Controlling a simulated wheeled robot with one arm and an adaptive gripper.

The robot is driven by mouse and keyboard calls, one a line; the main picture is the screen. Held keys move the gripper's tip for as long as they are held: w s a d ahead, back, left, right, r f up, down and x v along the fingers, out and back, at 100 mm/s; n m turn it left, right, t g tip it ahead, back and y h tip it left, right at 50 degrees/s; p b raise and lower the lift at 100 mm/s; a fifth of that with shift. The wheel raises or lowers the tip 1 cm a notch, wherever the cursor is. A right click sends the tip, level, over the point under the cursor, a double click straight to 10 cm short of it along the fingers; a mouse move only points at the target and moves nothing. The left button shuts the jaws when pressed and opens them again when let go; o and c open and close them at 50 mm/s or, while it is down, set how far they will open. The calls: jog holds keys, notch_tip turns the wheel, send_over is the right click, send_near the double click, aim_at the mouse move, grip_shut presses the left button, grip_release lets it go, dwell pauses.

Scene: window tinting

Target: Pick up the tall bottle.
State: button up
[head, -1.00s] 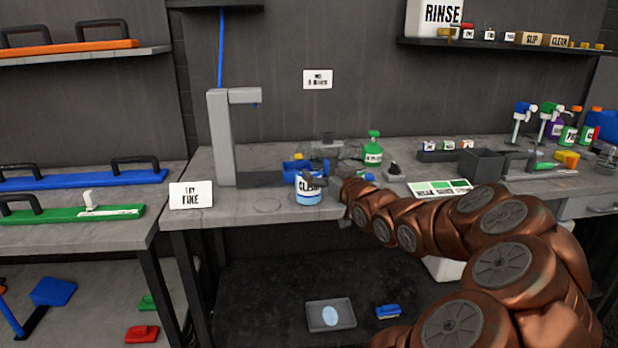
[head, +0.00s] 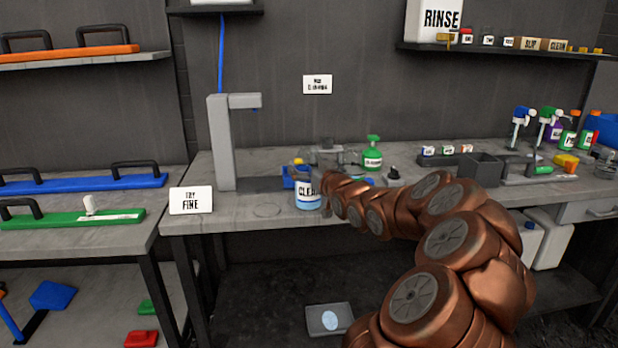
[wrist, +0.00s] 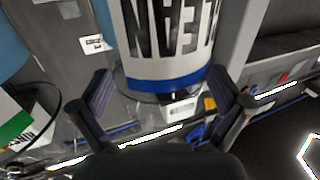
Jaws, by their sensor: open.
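A bottle with a white "CLEAN" label and a blue lower part (head: 306,193) stands on the middle bench. In the wrist view its label (wrist: 168,38) fills the upper middle, with a blue band below; its top is out of frame. My gripper (wrist: 163,105) is open, one finger on each side of the lower picture, with the bottle ahead between them. I cannot tell whether they touch it. In the head view my gripper is at the bottle's right side, partly hidden by my arm.
A grey stand (head: 222,145) and a "TRY FINE" card (head: 190,200) are left of the bottle. A green spray bottle (head: 372,157) stands behind right. More spray bottles (head: 548,128) and a dark bin (head: 481,170) are further right.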

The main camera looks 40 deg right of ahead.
jog(key=c, duration=1.1)
jog(key=shift+c, duration=0.2)
jog(key=shift+r, duration=0.2)
